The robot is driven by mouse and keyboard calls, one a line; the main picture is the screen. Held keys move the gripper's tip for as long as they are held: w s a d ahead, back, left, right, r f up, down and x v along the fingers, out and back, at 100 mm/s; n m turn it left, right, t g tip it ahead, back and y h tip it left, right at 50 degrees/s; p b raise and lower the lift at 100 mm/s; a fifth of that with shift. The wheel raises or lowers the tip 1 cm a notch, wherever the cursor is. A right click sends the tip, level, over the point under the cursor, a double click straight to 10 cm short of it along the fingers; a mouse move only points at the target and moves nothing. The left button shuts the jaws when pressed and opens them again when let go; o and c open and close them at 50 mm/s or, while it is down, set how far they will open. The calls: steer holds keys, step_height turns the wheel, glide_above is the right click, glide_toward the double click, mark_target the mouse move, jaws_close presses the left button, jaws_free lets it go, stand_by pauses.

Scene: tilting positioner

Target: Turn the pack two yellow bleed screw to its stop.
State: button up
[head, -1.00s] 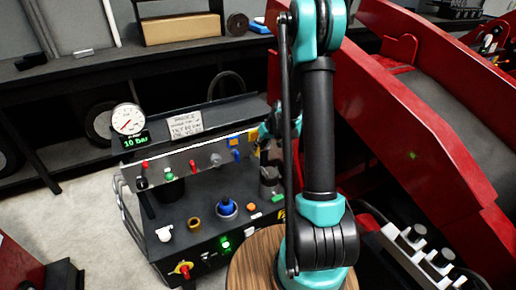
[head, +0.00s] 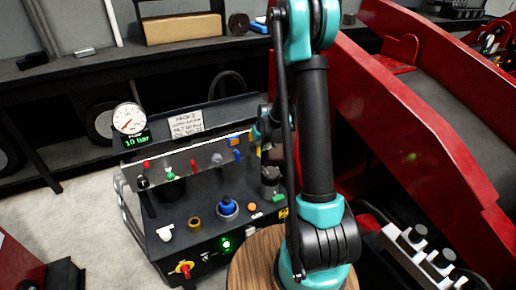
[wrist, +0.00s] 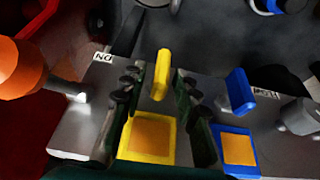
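The yellow bleed screw (wrist: 161,76) has a flat upright tab and stands on a grey metal panel in the wrist view. A yellow plate with an orange square (wrist: 148,136) lies just below it in the picture. My gripper (wrist: 158,84) is open, with one ridged dark finger on each side of the yellow tab. Gaps show between the tab and both fingers, so I see no grip. In the head view my gripper (head: 260,130) is at the right end of the hydraulic unit's panel, partly behind my own arm, which hides much of the screw.
A blue tab (wrist: 239,91) with its blue plate (wrist: 238,149) stands close right of my right finger. An orange knob (wrist: 20,68) on a metal stem is at the left. The gauge (head: 128,118) reads 10 bar on its display. A red frame (head: 400,130) stands right.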

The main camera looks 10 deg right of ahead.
steer(key=shift+r, duration=0.1)
steer(key=v, duration=1.2)
stand_by(0.4)
steer(key=s+d+f+m, duration=0.1)
steer(key=s, duration=1.2)
steer(key=s+d+f+m+h, duration=0.1)
steer(key=s+d+m, duration=0.1)
steer(key=s, duration=1.1)
steer(key=shift+m, duration=0.3)
